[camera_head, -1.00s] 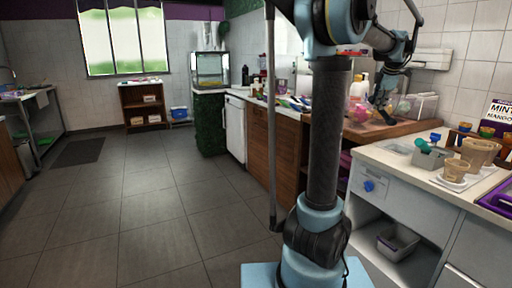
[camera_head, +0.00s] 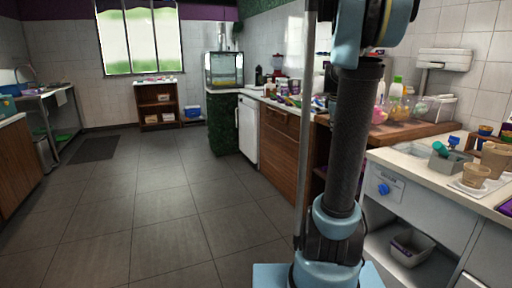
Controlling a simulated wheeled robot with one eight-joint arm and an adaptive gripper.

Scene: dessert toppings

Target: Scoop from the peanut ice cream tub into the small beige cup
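A small beige cup (camera_head: 475,177) stands on a white tray on the right-hand counter. A larger beige cup (camera_head: 495,158) stands just behind it at the right edge. A grey container (camera_head: 446,160) left of the cups holds a teal-handled utensil (camera_head: 440,149), perhaps a scoop. I cannot make out a peanut ice cream tub. My gripper is outside the picture; only my lower arm and column show, rising past the top edge.
The white counter (camera_head: 405,164) has a blue knob on its front and an open shelf with a grey bin (camera_head: 411,247) below. A wooden counter (camera_head: 279,133) with bottles and jars runs behind my column.

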